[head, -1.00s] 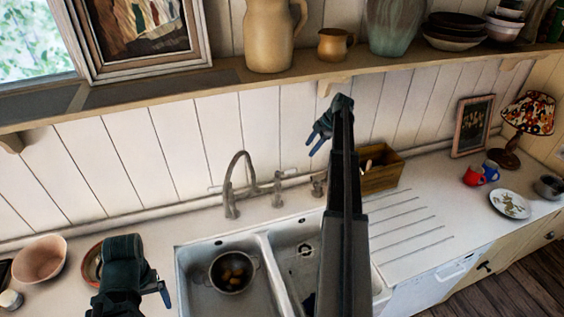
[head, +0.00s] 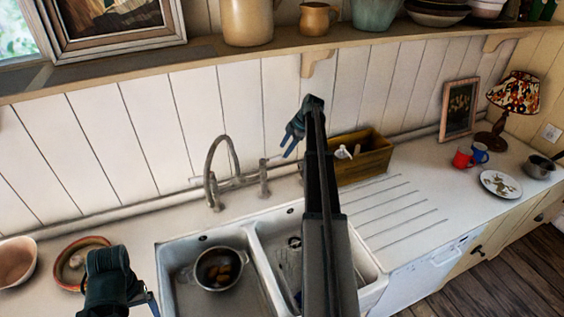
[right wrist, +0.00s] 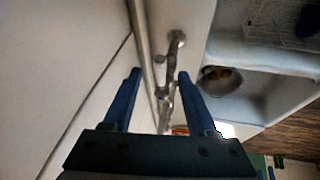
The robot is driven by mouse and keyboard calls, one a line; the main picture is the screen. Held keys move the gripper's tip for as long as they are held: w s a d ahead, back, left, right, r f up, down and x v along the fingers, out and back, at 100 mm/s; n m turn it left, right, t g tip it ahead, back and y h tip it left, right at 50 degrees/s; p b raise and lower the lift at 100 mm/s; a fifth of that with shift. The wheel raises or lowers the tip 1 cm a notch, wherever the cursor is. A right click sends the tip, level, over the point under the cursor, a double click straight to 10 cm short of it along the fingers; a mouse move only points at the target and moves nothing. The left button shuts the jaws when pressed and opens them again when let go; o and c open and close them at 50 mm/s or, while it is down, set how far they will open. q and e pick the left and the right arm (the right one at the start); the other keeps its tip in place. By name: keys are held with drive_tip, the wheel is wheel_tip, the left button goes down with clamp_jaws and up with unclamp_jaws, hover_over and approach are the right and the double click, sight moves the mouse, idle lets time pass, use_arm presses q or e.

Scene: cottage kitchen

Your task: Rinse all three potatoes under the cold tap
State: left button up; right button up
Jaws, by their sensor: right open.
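The potatoes (head: 224,273) lie together in a round metal bowl or colander (head: 203,281) in the left basin of the white double sink (head: 264,290); their exact number is hard to tell. The bowl also shows in the right wrist view (right wrist: 222,90). The metal tap (head: 211,165) arches up behind the sink; I see no water running. My right gripper (head: 289,146) is open and empty, raised near the wall, right of the tap. In its wrist view the tap's pipework (right wrist: 166,98) shows between the fingers. My left gripper (head: 150,300) is low, left of the sink, its jaws mostly hidden.
A wooden box (head: 372,165) stands behind the ribbed drainboard (head: 400,222), which is clear. A terracotta dish (head: 66,282) and a pink bowl (head: 15,264) are at left. A shelf (head: 225,75) with pottery runs above. Mugs, a plate (head: 500,184) and a lamp are at far right.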

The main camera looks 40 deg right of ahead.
sight(270, 160)
use_arm(q)
wheel_tip(270, 160, down, 4)
drive_tip(key=shift+r+b, duration=0.2)
drive_tip(key=shift+b, duration=1.05)
use_arm(e)
drive_tip(key=x, duration=0.4)
use_arm(q)
drive_tip(key=shift+r, duration=0.1)
use_arm(e)
clamp_jaws()
